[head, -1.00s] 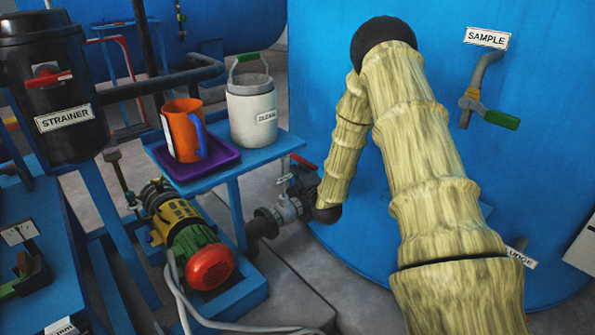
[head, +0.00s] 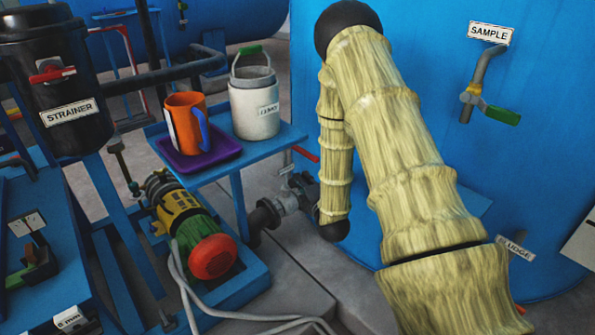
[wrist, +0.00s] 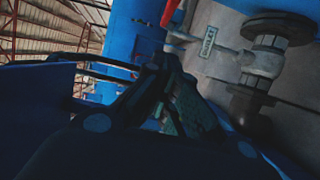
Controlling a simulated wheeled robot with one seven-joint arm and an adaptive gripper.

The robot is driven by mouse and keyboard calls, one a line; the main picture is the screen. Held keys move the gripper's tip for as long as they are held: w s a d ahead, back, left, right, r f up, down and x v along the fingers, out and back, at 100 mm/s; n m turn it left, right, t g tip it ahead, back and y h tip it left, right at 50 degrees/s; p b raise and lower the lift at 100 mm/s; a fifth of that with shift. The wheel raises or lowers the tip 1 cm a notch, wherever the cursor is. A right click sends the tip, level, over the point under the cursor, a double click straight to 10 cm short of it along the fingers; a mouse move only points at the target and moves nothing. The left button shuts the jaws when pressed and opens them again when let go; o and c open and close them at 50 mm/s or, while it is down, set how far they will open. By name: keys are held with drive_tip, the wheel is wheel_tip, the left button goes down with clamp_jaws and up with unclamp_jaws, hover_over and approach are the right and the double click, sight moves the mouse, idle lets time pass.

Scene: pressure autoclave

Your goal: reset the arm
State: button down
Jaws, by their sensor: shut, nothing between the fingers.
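My arm crosses the right half of the head view, bent at a dark elbow, with its far part hanging down. My gripper is out of sight in the head view, hidden by or beyond the arm. In the dark wrist view my gripper (wrist: 172,105) shows with its fingers together and nothing seen between them.
A blue stand holds a purple tray (head: 225,152) with an orange mug (head: 186,122), and a white pail (head: 254,108) beside it. A pump (head: 190,225) is below. The black strainer (head: 45,90) is at left. A sample tap (head: 480,85) juts from the blue tank (head: 440,40).

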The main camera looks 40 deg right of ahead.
drive_tip(key=shift+v, duration=1)
drive_tip(key=s+a+f+m+g+y, duration=0.2)
drive_tip(key=s+a+f+m+g, duration=0.2)
drive_tip(key=s+a+f, duration=0.5)
drive_tip(key=s+a+f+m+g+y, duration=0.1)
drive_tip(key=s+a+f+m+g, duration=0.4)
drive_tip(key=f, duration=0.7)
drive_tip(key=s+a+f+m+g+y, duration=0.1)
drive_tip(key=s+a+f+m+g, duration=0.15)
drive_tip(key=s+a, duration=0.4)
drive_tip(key=s+a+f+m+g, duration=0.2)
drive_tip(key=s+a+f+g, duration=0.1)
drive_tip(key=s, duration=0.7)
drive_tip(key=s+a+f+m+g+y, duration=0.1)
drive_tip(key=s+a+f+m+g, duration=0.2)
drive_tip(key=s, duration=0.5)
wheel_tip(320, 180, up, 22)
drive_tip(key=a+n+p, duration=0.1)
drive_tip(key=p, duration=2.1)
drive_tip(key=shift+s+r, duration=0.25)
